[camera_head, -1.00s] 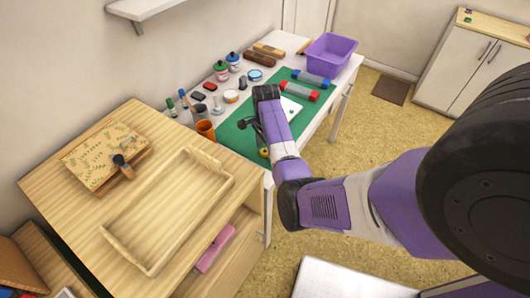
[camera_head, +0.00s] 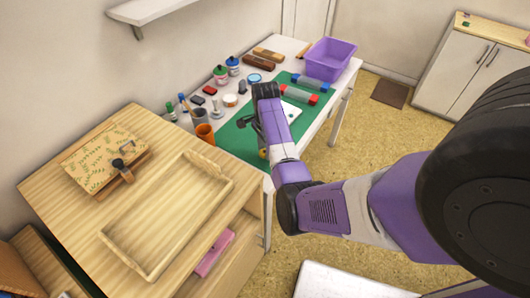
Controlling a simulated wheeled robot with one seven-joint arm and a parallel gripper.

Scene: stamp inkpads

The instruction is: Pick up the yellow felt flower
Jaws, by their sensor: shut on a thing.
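My gripper (camera_head: 246,122) is over the green mat (camera_head: 232,138) on the white desk, left of my forearm. It is small and dark here, and its tips are partly hidden by my arm. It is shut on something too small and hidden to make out. A small yellow spot (camera_head: 263,153) shows beside my forearm at the mat's near edge. I cannot tell whether it is the yellow felt flower.
Bottles (camera_head: 221,74), pads, an orange cup (camera_head: 205,133) and a grey cup (camera_head: 200,116) stand left of the mat. A purple bin (camera_head: 331,46) is at the far end. A wooden cabinet with an empty tray (camera_head: 108,237) is nearer.

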